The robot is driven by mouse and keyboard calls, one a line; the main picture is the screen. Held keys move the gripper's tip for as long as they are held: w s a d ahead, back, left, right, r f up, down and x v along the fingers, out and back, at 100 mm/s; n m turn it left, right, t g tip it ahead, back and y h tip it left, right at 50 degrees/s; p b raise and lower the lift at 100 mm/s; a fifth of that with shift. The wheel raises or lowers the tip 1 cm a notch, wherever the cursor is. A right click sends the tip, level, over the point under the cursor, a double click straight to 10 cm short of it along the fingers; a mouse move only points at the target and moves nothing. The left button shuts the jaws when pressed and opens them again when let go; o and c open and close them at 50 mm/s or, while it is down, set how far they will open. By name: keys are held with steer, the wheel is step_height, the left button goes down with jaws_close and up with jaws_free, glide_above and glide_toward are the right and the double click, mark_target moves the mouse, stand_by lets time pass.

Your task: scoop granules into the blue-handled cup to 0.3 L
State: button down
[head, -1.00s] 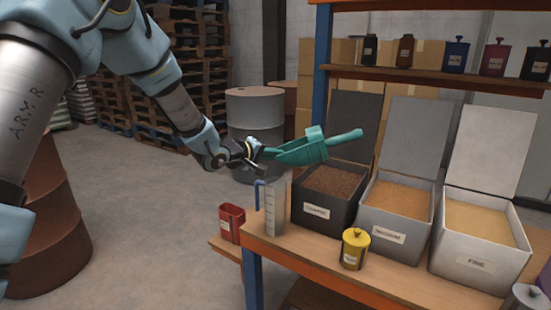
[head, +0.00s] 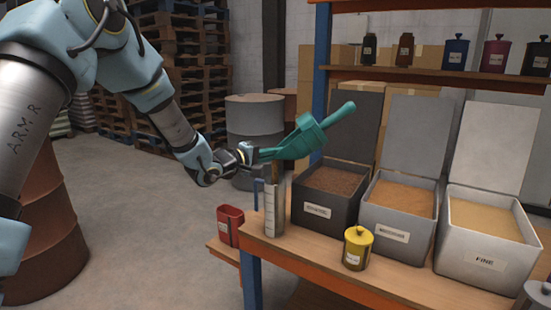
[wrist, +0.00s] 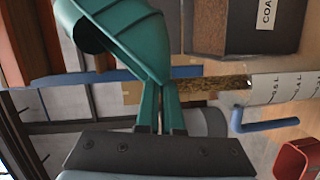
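My gripper (head: 258,155) is shut on the green scoop (head: 303,138), seen close up in the wrist view (wrist: 125,35). The scoop is tilted, its free end pointing up and right. The clear blue-handled cup (head: 274,215) stands upright on the bench's left end, below the scoop. Its blue handle (wrist: 262,122) and scale show at the right of the wrist view. A brown streak of granules (wrist: 215,86) runs between scoop and cup mouth. The cup's fill level cannot be made out. The coarse bin (head: 326,215) holds brown granules.
The medium bin (head: 392,237) and fine bin (head: 483,262) stand open to the right. A yellow lidded canister (head: 357,248) stands in front of the bins. A red container (head: 230,226) sits on a lower ledge at left. Lidded canisters line the shelf (head: 430,78) above.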

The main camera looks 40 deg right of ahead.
steer(key=shift+f+n+h+b, duration=0.4)
steer(key=shift+n+h+b, duration=0.2)
steer(key=shift+b, duration=0.75)
steer(key=shift+n+h+b, duration=1)
steer(key=shift+b, duration=1)
steer(key=n+t+h+b, duration=0.1)
steer(key=n+b, duration=0.1)
steer(key=n, duration=0.1)
steer(key=n+t+h+b, duration=0.2)
steer(key=shift+r+n, duration=0.1)
steer(key=shift+n, duration=0.3)
steer(key=shift+r+n+t+h, duration=0.1)
steer(key=shift+n+t+h, duration=0.2)
step_height(320, 180, up, 3)
steer(key=m+g+y+p, duration=0.1)
steer(key=m+p, duration=0.2)
steer(key=m+g+y+p, duration=0.2)
steer(key=m+p, duration=0.1)
steer(key=p, duration=0.1)
steer(key=shift+y, duration=0.3)
